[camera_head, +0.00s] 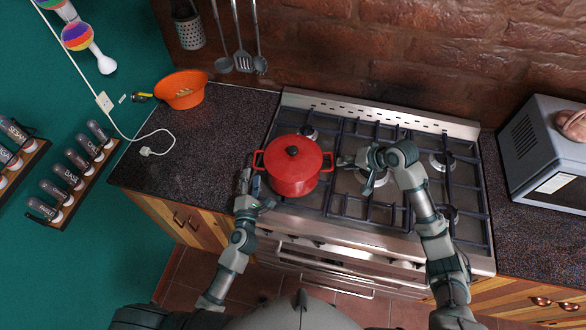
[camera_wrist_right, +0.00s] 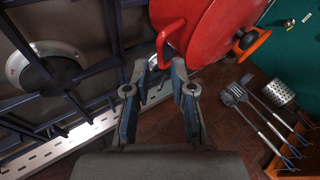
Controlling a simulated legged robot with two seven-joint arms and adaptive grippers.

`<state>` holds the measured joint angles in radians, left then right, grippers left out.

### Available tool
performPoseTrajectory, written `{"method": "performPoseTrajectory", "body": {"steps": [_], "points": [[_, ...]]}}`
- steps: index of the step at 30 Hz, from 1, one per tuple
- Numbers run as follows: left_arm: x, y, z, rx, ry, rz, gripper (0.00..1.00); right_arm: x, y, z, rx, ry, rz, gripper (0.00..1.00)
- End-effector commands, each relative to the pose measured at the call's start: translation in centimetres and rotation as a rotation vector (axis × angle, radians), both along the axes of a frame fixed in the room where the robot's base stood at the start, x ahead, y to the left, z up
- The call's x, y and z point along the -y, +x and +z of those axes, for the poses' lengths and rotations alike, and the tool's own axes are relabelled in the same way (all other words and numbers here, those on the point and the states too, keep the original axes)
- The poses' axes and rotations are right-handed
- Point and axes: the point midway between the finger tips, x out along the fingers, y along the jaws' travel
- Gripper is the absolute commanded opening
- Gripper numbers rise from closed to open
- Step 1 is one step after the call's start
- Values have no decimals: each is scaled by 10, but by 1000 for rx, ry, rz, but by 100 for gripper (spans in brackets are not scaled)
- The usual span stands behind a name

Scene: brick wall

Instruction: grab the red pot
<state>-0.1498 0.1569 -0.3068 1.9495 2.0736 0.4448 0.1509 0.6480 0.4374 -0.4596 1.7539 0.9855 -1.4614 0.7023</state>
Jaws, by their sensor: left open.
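The red pot (camera_head: 293,176) with its lid and black knob sits on the left part of the stove. It has a small loop handle on each side. My left gripper (camera_head: 250,182) is open, just below and left of the pot's left handle (camera_head: 257,160). My right gripper (camera_head: 346,160) is just right of the pot's right handle (camera_head: 328,161). In the right wrist view the pot (camera_wrist_right: 212,40) and its handle (camera_wrist_right: 170,38) are ahead of the right gripper (camera_wrist_right: 159,70), whose fingers are apart and empty.
The stove (camera_head: 335,213) has black grates around the pot. An orange bowl (camera_head: 183,101) stands on the dark counter (camera_head: 217,135) at left. A grey appliance (camera_head: 530,140) stands at right. Utensils (camera_head: 242,60) hang on the brick wall. Spice jars (camera_head: 80,157) are racked at far left.

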Motion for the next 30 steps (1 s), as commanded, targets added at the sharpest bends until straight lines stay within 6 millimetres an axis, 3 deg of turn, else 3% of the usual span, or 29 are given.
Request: {"method": "performPoseTrajectory", "body": {"steps": [6, 12, 26, 29, 30], "points": [[-2, 42, 1, 2, -1, 1, 40, -22, 14, -33, -3, 1, 0, 24], [-3, 68, 0, 1, 0, 1, 40, -36, 23, -52, 0, 0, -1, 24], [-4, 77, 0, 0, -1, 0, 40, -41, 26, -59, 2, 0, 0, 24], [-4, 77, 0, 0, -1, 0, 15, -41, 27, -59, 2, 0, 0, 0], [-4, 77, 0, 0, -1, 0, 5, -41, 27, -59, 1, 0, 0, 0]]}}
